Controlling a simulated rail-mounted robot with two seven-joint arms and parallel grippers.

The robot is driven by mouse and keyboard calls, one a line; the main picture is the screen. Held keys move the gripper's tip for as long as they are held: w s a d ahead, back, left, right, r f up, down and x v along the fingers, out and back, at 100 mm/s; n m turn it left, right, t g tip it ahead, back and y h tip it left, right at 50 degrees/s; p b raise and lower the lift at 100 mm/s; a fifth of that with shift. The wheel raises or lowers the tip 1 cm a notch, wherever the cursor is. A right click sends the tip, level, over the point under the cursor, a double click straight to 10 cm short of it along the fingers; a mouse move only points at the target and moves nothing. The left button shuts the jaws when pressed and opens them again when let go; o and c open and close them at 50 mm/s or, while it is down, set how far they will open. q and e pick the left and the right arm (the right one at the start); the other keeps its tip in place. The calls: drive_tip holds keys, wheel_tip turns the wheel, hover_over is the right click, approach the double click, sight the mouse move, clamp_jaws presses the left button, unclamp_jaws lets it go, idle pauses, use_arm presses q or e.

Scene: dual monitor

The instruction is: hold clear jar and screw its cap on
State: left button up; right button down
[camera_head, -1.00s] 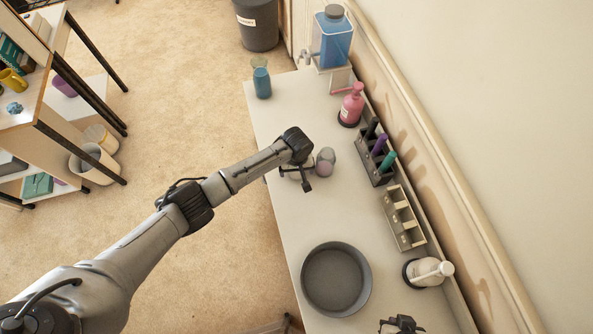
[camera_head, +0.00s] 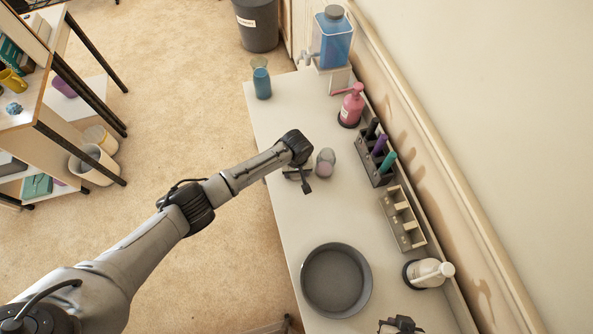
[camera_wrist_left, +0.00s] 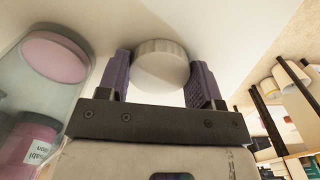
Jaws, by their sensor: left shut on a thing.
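The clear jar (camera_head: 325,160), with pinkish contents, stands on the white counter right of my left gripper (camera_head: 305,182) in the head view. In the left wrist view the jar (camera_wrist_left: 40,85) is at the left edge, apart from the fingers. My left gripper (camera_wrist_left: 160,82) is shut on the round, ridged white cap (camera_wrist_left: 160,65), held between its purple finger pads. The cap is not on the jar. In the head view the cap is not clearly visible. A dark part at the bottom edge looks like my right gripper (camera_head: 400,325); its fingers are cut off.
A grey round basin (camera_head: 336,280) stands nearer on the counter. Along the wall are a pink pump bottle (camera_head: 351,106), a marker rack (camera_head: 376,158), an empty rack (camera_head: 403,219) and a white pump bottle (camera_head: 428,272). A blue-filled beaker (camera_head: 262,84) stands at the far left.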

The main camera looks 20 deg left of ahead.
use_arm(q)
drive_tip(key=shift+c, duration=0.4)
drive_tip(key=shift+r, duration=0.15)
wheel_tip(320, 180, up, 10)
drive_tip(key=p, duration=0.1)
drive_tip(key=shift+p, duration=0.4)
wheel_tip(320, 180, up, 30)
drive_tip(key=s+f+m+p, duration=0.1)
drive_tip(key=s+m+p, duration=0.15)
drive_tip(key=p, duration=1.15)
drive_tip(key=s+a+r+m+p, duration=0.1)
drive_tip(key=s+r+p, duration=0.4)
drive_tip(key=r, duration=0.5)
drive_tip(key=s+a+r+m+p, duration=0.2)
drive_tip(key=s+r+p, duration=0.4)
drive_tip(key=r, duration=0.5)
drive_tip(key=shift+s+a, duration=0.3)
drive_tip(key=shift+s, duration=0.75)
